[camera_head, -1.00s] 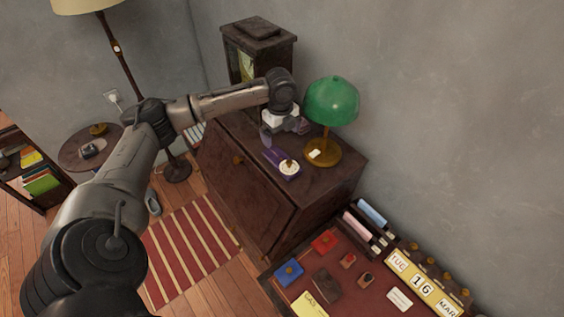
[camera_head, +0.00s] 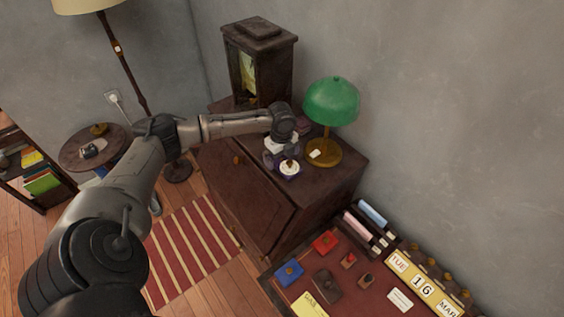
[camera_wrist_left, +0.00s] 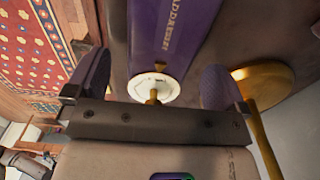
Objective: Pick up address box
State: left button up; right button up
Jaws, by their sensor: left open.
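The address box is a purple box with "ADDRESSES" lettering and a white round dial with a brass knob. It lies on top of the dark wooden cabinet (camera_head: 335,190). In the head view the address box (camera_head: 289,174) shows only its dial end, the rest hidden by my left gripper (camera_head: 280,158). In the left wrist view the address box (camera_wrist_left: 172,38) runs up from the dial, between the two fingers of my left gripper (camera_wrist_left: 155,88). The fingers are apart, one on each side of the dial end. I cannot tell whether they touch the box. My right gripper is not in view.
A green lamp (camera_head: 331,100) stands close on the right of the box; its brass base (camera_wrist_left: 268,82) is beside a finger. A dark clock case (camera_head: 259,62) stands behind. A desk (camera_head: 340,288) with several small items is at lower right.

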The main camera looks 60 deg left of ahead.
pick_arm(q)
jog(key=shift+f, duration=0.95)
jog(key=shift+c, duration=0.5)
jog(key=c, duration=1)
jog(key=shift+r, duration=0.1)
